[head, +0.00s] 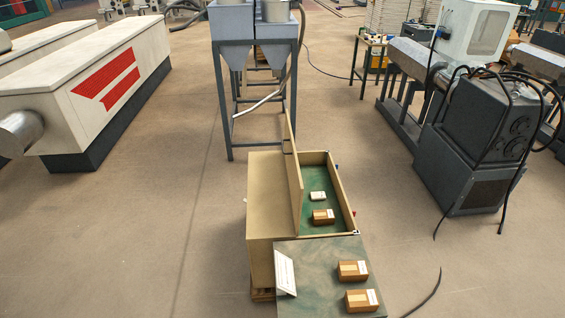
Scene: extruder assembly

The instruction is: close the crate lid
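A tan wooden crate (342,190) stands on the floor at the lower centre. Its right part is open and shows a green inside. A lid panel (292,185) stands about upright along the middle of the crate, at the left side of the opening. To its left is a flat tan top surface (268,195). Inside the opening lie a small white box (318,196) and a brown box with a white label (323,216). Neither of my grippers is in view.
A green-topped surface (325,301) adjoins the crate's near side, holding two brown labelled boxes (352,270) (361,300) and a tilted white card (284,272). A grey hopper frame (230,102) stands behind. Grey machinery with cables (470,150) stands right. Floor beside the crate is mostly clear.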

